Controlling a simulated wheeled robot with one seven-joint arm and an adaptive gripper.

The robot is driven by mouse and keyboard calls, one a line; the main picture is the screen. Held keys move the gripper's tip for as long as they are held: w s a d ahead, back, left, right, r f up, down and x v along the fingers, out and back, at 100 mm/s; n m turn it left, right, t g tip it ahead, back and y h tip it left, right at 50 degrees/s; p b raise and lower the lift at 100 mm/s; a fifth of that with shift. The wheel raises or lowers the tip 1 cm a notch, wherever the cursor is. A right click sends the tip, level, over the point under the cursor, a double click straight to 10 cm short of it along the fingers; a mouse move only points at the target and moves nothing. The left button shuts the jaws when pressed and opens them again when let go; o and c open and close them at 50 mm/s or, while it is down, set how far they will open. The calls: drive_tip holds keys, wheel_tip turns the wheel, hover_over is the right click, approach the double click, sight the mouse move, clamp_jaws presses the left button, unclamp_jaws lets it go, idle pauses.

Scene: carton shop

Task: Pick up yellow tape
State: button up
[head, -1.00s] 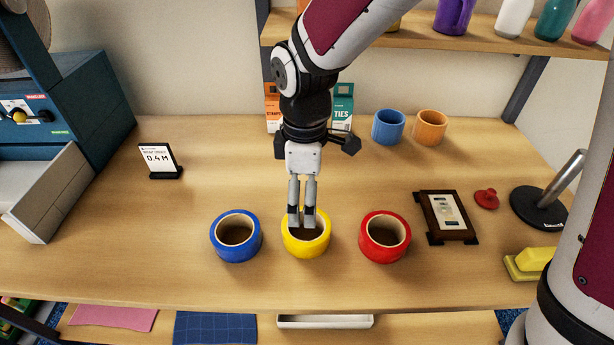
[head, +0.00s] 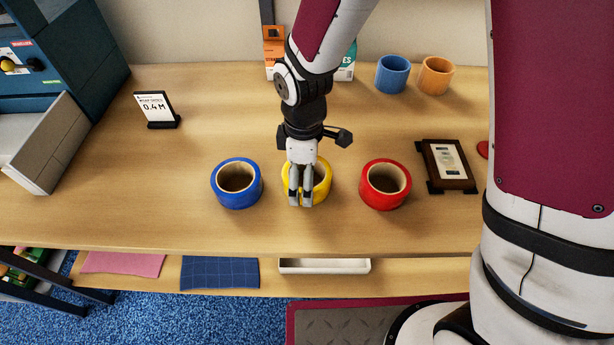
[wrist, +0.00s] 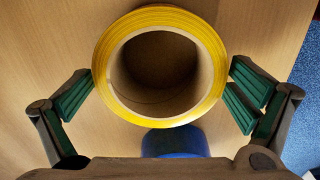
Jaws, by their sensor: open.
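The yellow tape (head: 323,186) stands on the wooden table between a blue roll and a red roll. My gripper (head: 301,203) is over it in the head view, and its fingers hide part of the ring. In the wrist view the yellow tape (wrist: 160,10) is seen from above with its brown core open. The gripper (wrist: 162,84) is open there, with one green-padded finger on the left of the roll and one on the right. A narrow gap shows on each side, and nothing is held. I cannot tell exactly how high the fingertips are.
The blue tape (head: 237,201) is close on the left, and its edge (wrist: 176,146) shows in the wrist view. The red tape (head: 384,202) is close on the right. A framed plaque (head: 447,185), a sign (head: 155,107) and two cups (head: 392,74) stand farther off. The table front is clear.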

drive_tip(key=c, duration=1.1)
